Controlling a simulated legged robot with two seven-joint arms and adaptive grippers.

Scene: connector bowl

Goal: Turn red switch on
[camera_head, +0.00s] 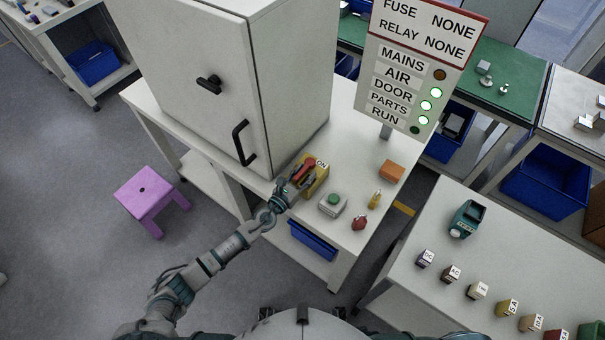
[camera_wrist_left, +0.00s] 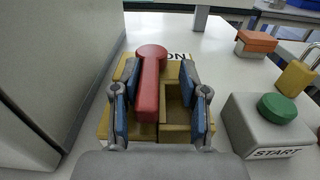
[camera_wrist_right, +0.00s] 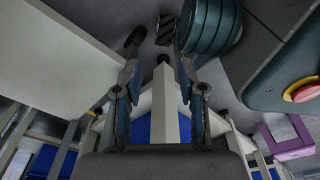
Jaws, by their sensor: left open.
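The red switch lever (camera_wrist_left: 149,92) sits on a yellow switch box (camera_wrist_left: 176,130) with a white ON label (camera_wrist_left: 180,57) at its far side. In the head view the red lever (camera_head: 303,171) and yellow box (camera_head: 318,180) are at the table's front edge, beside the cabinet. My left gripper (camera_head: 296,184) is over the box; in the left wrist view (camera_wrist_left: 158,78) its two fingers stand apart on either side of the lever, the left one closer to it. Contact cannot be told. My right gripper (camera_wrist_right: 157,75) is open and empty, away from the switch.
Right of the switch are a grey START box with green button (camera_head: 333,204), a yellow padlock (camera_head: 374,200), a red item (camera_head: 360,222) and an orange block (camera_head: 392,171). The white cabinet (camera_head: 200,90) stands close on the left. The status sign (camera_head: 420,70) shows AIR, DOOR and PARTS lit, MAINS and RUN dark.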

